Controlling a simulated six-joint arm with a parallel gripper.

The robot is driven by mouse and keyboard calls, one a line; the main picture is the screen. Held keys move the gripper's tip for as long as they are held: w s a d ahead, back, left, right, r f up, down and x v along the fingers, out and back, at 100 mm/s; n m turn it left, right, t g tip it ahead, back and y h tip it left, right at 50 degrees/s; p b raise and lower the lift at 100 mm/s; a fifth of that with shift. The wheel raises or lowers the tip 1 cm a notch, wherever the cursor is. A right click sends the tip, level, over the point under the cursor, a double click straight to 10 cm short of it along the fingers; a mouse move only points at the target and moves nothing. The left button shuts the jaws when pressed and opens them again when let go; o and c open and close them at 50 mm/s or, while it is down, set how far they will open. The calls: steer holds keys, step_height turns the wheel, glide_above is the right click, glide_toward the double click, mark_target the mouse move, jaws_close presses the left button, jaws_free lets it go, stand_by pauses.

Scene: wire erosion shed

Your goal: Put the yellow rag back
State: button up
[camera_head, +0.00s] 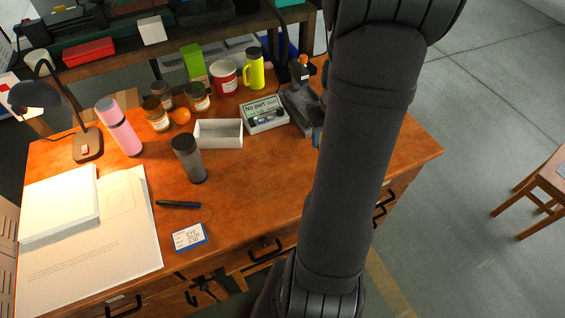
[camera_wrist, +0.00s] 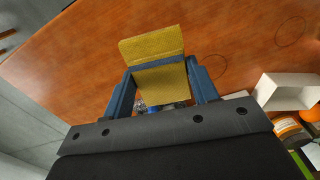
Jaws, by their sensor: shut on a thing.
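In the wrist view, my gripper (camera_wrist: 162,88) is shut on the yellow rag (camera_wrist: 152,45). The rag is a flat, square-looking folded piece, with one part standing beyond the blue fingers and one part between them. The orange-brown desk top (camera_wrist: 85,50) shows behind it; I cannot tell how far below the rag it is. In the head view my dark arm hides the rag and nearly all of the gripper. Only a bit of blue finger shows at the arm's left edge, near the grey device (camera_head: 297,108).
The front right desk top (camera_head: 265,195) is clear.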

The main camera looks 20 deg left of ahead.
steer(key=s+n, duration=0.1)
steer(key=s+a+f+n, duration=0.1)
steer(key=s, duration=0.1)
steer(key=shift+s+a+f, duration=0.15)
glide_above(282, 164)
step_height(282, 164, down, 7)
steer(key=shift+s+r, duration=0.15)
steer(key=shift+r, duration=0.05)
steer(key=shift+f, duration=2)
steer(key=shift+f, duration=0.1)
steer(key=o, duration=0.9)
steer(key=shift+o, duration=0.2)
step_height(282, 164, up, 12)
